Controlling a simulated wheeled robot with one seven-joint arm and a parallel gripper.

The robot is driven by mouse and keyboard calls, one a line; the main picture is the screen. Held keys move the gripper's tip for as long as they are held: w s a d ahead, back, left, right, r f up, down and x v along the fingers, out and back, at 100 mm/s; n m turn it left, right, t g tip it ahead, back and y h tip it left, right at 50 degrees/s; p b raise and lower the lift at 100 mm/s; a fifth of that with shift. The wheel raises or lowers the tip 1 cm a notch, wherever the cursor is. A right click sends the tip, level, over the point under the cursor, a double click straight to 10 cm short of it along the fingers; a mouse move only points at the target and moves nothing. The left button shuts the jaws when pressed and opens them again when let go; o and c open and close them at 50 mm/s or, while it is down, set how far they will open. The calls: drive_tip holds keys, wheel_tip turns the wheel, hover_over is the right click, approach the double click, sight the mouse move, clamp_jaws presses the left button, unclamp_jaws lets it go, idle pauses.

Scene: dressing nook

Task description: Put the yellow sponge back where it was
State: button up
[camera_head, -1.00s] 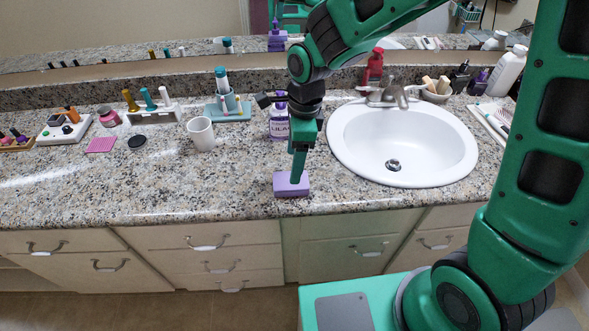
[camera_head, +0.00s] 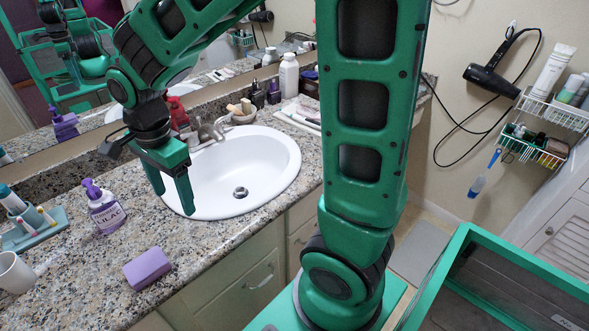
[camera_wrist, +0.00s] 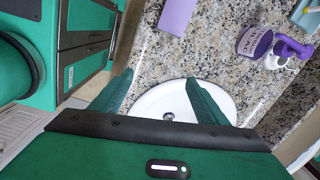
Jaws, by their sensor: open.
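A purple sponge-like block (camera_head: 147,268) lies flat on the granite counter near its front edge, and it also shows at the top of the wrist view (camera_wrist: 177,15). I see no plainly yellow sponge. A small bowl (camera_head: 241,116) behind the sink holds tan, yellowish pieces; I cannot tell whether one is a sponge. My gripper (camera_head: 172,195) is open and empty, pointing down over the left side of the white sink (camera_head: 283,160). In the wrist view my gripper (camera_wrist: 160,77) has its fingers spread with the basin behind them. The block is apart from the fingers.
A lilac pump bottle (camera_head: 105,208) stands behind the block. A white mug (camera_head: 14,272) and a teal holder (camera_head: 35,230) are at the left. The faucet (camera_head: 210,132) and a red bottle (camera_head: 178,115) stand behind the sink. Counter around the block is clear.

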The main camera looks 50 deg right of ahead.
drive_tip(key=s+d+r+n, duration=0.2)
drive_tip(key=s+d, duration=0.2)
drive_tip(key=d, duration=0.4)
drive_tip(key=s+d+r+n, duration=0.1)
drive_tip(key=s+d+n, duration=0.1)
drive_tip(key=s+d, duration=0.35)
drive_tip(key=s+d+n, duration=0.5)
drive_tip(key=s+d, duration=0.5)
drive_tip(key=shift+s+r, duration=0.25)
drive_tip(key=shift+s, duration=0.1)
